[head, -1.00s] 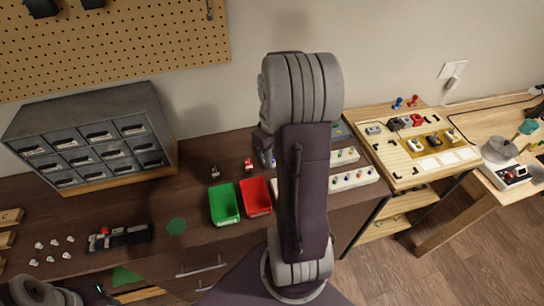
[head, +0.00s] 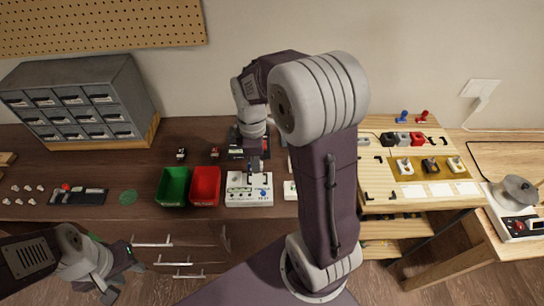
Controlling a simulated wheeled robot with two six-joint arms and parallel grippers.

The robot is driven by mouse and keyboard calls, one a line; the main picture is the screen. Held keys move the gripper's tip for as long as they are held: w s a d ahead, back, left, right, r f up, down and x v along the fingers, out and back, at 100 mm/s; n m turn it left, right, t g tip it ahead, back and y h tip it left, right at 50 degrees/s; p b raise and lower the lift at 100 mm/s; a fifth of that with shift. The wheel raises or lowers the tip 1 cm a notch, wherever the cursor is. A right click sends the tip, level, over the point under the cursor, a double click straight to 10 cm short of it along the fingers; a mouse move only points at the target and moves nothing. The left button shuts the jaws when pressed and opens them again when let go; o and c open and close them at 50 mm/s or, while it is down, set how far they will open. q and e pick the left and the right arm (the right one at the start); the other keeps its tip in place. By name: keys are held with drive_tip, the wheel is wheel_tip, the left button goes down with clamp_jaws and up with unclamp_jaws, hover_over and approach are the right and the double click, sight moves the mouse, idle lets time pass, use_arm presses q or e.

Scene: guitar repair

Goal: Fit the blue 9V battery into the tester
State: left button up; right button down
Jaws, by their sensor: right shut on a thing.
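The tester appears to be the white box (head: 236,201) with small lights, a blue spot and printed marks, standing near the bench's front edge right of the red bin. My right gripper (head: 254,168) points down over the tester's back part and is shut on a small dark bluish thing, apparently the blue 9V battery. The thing is mostly hidden by the fingers, and I cannot tell whether it touches the tester. My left gripper (head: 110,285) hangs low at the left in front of the bench, away from the tester; its finger gap is unclear.
A green bin (head: 174,186) and a red bin (head: 206,185) stand left of the tester. A grey drawer cabinet (head: 78,97) stands at the back left. My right arm hides bench space right of the tester. A light wood table (head: 440,200) with switches is at the right.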

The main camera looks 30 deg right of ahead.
sight(258, 180)
drive_tip(key=shift+a, duration=0.2)
drive_tip(key=shift+s+d+f+b, duration=0.1)
drive_tip(key=shift+d+f+b, duration=0.2)
drive_tip(key=shift+f+b, duration=0.35)
wheel_tip(258, 180, down, 3)
drive_tip(key=b, duration=0.3)
drive_tip(key=shift+a, duration=0.1)
drive_tip(key=shift+r+p, duration=0.1)
drive_tip(key=shift+p, duration=0.35)
drive_tip(key=shift+f+b, duration=0.7)
drive_tip(key=shift+f, duration=0.4)
